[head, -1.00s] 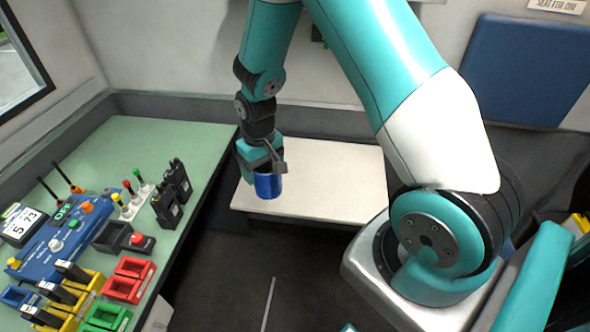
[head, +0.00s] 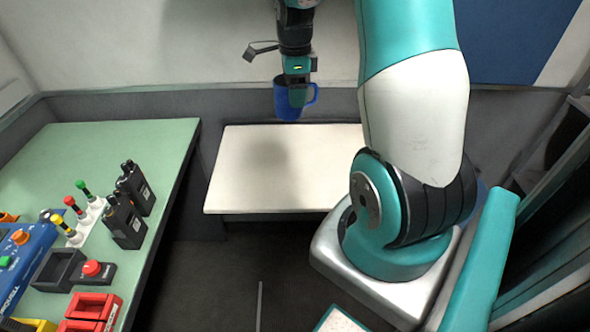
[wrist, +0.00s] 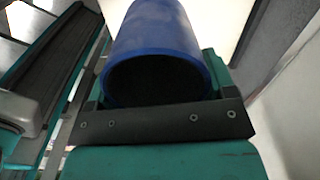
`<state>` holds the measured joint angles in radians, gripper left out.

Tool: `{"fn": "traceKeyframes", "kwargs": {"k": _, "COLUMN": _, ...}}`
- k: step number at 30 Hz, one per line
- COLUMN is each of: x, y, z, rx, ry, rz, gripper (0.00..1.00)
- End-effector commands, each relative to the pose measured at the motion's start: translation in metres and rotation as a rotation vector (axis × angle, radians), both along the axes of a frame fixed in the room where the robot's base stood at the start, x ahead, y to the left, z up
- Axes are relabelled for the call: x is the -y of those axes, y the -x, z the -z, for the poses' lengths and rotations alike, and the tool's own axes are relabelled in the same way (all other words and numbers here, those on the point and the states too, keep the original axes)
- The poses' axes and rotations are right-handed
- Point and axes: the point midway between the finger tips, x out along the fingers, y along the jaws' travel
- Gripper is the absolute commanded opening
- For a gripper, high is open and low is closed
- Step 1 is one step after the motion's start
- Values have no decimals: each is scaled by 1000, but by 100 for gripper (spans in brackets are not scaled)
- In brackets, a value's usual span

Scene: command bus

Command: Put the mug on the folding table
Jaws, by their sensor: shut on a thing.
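The blue mug (head: 286,103) is held upright in the air in the head view, its handle to the right. My gripper (head: 297,90) is shut on it from above. In the wrist view the mug (wrist: 160,40) fills the top middle, with its dark open mouth towards the camera, between the fingers of my gripper (wrist: 160,95). The folding table (head: 240,185) is the white top in the middle of the head view. Its top is bare, with a soft shadow on it. The mug appears above its back edge, apart from it.
A green desk (head: 110,150) stands to the left with radios (head: 130,205), a blue console (head: 25,250) and red bins (head: 95,310). A grey wall ledge (head: 215,105) runs behind the folding table. Dark floor (head: 230,270) lies in front.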

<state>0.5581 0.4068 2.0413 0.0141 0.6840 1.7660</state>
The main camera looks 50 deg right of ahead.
Motion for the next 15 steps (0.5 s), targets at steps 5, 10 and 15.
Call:
{"fn": "traceKeyframes", "kwargs": {"k": 5, "x": 13, "y": 10, "z": 2, "rx": 1, "ry": 0, "rz": 168, "gripper": 46}}
{"fn": "traceKeyframes", "kwargs": {"k": 10, "x": 13, "y": 12, "z": 37, "rx": -5, "ry": -4, "rz": 181, "gripper": 46}}
{"fn": "traceKeyframes", "kwargs": {"k": 15, "x": 13, "y": 12, "z": 86, "rx": -5, "ry": -4, "rz": 179, "gripper": 46}}
